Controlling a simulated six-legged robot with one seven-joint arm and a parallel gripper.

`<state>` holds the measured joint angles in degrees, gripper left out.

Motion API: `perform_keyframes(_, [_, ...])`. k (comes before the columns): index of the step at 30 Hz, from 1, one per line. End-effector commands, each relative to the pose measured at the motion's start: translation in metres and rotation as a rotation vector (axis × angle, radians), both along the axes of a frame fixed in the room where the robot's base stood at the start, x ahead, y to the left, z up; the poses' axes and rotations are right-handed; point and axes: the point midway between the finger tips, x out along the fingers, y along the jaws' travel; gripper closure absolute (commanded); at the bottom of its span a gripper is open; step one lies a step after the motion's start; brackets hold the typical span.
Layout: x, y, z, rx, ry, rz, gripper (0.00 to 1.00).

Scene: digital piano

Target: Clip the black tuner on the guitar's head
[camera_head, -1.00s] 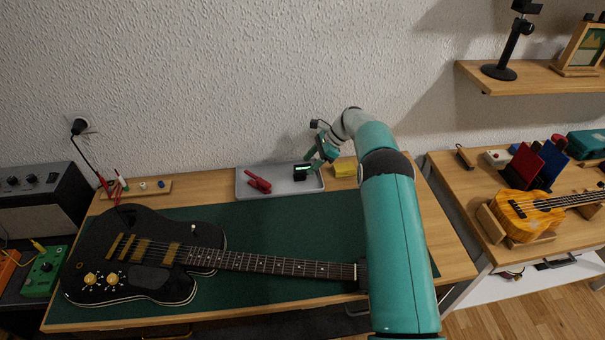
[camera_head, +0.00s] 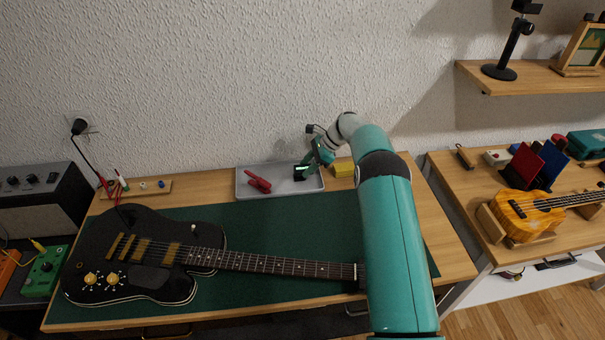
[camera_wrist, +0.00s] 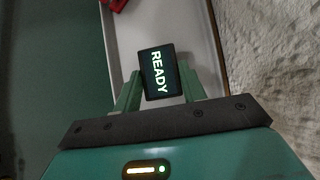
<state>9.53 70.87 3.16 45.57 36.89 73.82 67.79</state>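The black tuner (camera_head: 301,171) is in the grey tray at the back of the desk, and its lit screen reads READY in the wrist view (camera_wrist: 158,72). My gripper (camera_wrist: 160,80) is open, with one finger on each side of the tuner. I cannot tell whether the fingers touch it. In the head view, my gripper (camera_head: 312,160) is right at the tuner. The black electric guitar (camera_head: 135,262) lies on the green mat with its neck (camera_head: 285,266) pointing right. My arm hides the guitar's head.
The grey tray (camera_head: 243,186) also holds a red clamp-like object (camera_head: 259,184). A yellow block (camera_head: 342,168) is just right of the tray. The green mat (camera_head: 260,220) is clear between guitar and tray.

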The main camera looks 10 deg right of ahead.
Motion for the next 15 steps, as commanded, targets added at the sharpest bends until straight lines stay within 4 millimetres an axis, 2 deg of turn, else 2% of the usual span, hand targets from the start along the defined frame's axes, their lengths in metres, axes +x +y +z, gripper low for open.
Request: perform_keyframes(15, [0.0, 0.0, 0.024, 0.0, -0.001, -0.001, 0.81])
